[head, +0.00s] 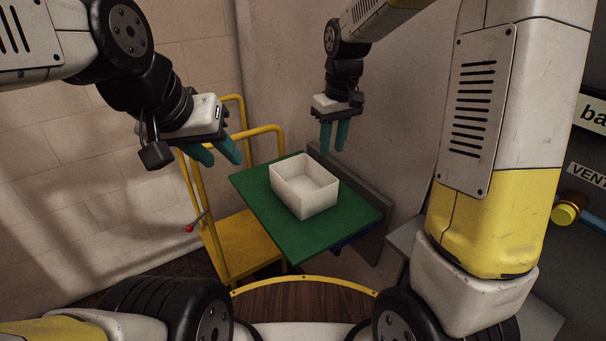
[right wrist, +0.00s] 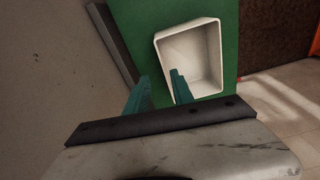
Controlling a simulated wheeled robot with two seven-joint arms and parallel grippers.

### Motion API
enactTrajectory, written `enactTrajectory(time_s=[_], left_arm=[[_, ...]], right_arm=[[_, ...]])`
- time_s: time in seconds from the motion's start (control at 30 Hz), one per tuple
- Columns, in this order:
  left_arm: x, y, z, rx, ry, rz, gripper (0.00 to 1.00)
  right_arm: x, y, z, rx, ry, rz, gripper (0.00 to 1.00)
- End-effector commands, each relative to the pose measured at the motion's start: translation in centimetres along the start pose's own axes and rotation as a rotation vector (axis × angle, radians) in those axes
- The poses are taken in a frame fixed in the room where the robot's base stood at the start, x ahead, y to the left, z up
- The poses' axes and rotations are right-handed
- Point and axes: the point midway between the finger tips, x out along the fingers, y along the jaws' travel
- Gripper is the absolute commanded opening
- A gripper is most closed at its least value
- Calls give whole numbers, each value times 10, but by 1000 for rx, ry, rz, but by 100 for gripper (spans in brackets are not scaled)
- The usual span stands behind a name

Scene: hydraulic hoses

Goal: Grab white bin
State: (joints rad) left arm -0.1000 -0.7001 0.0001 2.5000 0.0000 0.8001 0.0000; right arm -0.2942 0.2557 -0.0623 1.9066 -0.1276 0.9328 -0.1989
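The white bin (head: 304,190) is an open, empty box sitting upright on a green board (head: 262,208) in the middle of the head view. In the right wrist view the bin (right wrist: 205,78) lies just beyond my right fingers. My left gripper (head: 216,154) is up and to the left of the bin, with teal fingers apart and nothing between them. My right gripper (head: 333,137) is above and behind the bin's right side, fingers pointing down. Its two teal fingers also show in the right wrist view (right wrist: 160,90), apart and empty. Neither gripper touches the bin.
A yellow cart (head: 240,243) with tall rails stands left of the green board. A wall rises close behind the board, with a grey plate (head: 352,200) along its far right edge. Free room is above the bin.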

Motion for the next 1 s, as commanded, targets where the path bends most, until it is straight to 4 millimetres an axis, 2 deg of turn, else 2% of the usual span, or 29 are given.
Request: enactTrajectory(time_s=[0.03,0.1,0.3,0.63,0.83,1.0], left_arm=[[0,0,0,0,0,0,36],[0,0,0,0,0,0,36],[0,0,0,0,0,0,36],[0,0,0,0,0,0,36],[0,0,0,0,0,0,36],[0,0,0,0,0,0,36]], right_arm=[[15,-2,-10,-24,-28,1,29],[29,-3,-18,-48,-55,3,29],[51,-5,-30,-87,-93,9,29],[88,-6,-27,-89,-98,9,29],[118,-7,-23,-88,-98,8,29],[128,-7,-22,-88,-95,9,29]])
